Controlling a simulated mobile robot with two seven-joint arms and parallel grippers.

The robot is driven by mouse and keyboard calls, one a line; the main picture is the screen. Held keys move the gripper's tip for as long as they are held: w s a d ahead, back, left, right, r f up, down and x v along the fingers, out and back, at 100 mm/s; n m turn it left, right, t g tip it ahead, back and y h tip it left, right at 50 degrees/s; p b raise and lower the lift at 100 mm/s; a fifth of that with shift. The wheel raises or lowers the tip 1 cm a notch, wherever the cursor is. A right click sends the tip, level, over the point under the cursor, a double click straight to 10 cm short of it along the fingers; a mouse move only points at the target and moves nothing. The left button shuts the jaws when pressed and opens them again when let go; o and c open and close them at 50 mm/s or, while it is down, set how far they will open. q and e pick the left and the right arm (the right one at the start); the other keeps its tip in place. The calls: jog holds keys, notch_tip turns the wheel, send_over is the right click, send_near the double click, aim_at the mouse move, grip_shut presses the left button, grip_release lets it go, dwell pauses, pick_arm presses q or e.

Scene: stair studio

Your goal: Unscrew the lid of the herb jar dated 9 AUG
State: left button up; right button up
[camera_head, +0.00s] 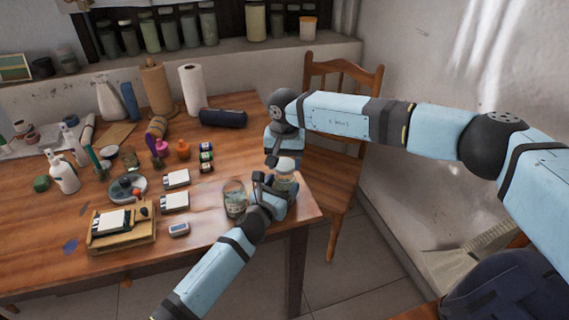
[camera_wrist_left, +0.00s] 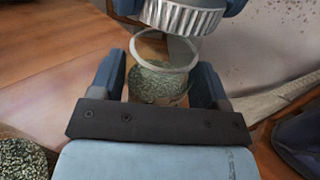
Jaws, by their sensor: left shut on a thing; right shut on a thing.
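A clear glass jar of green herbs (camera_head: 285,183) is at the table's right edge; it also shows in the left wrist view (camera_wrist_left: 157,84). My left gripper (camera_head: 275,188) is shut around the jar's body, with a finger on either side (camera_wrist_left: 160,78). A pale lid with a ribbed metal rim (camera_wrist_left: 180,17) is held by my right gripper (camera_head: 282,157) above the jar. The jar's round glass mouth shows below the lid, so the lid looks apart from it. A second herb jar (camera_head: 235,199) stands just left of the left gripper. I cannot read a date on either jar.
A wooden chair (camera_head: 340,150) stands behind the table's right edge. Small white-topped boxes (camera_head: 175,201), a grey device (camera_head: 179,229) and a wooden tray (camera_head: 122,240) lie to the left. Several bottles and a paper roll (camera_head: 192,90) stand farther back.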

aim_at(285, 164)
jog(key=shift+r, duration=0.1)
jog(key=shift+r, duration=1.95)
pick_arm(q)
jog(key=o, duration=1.8)
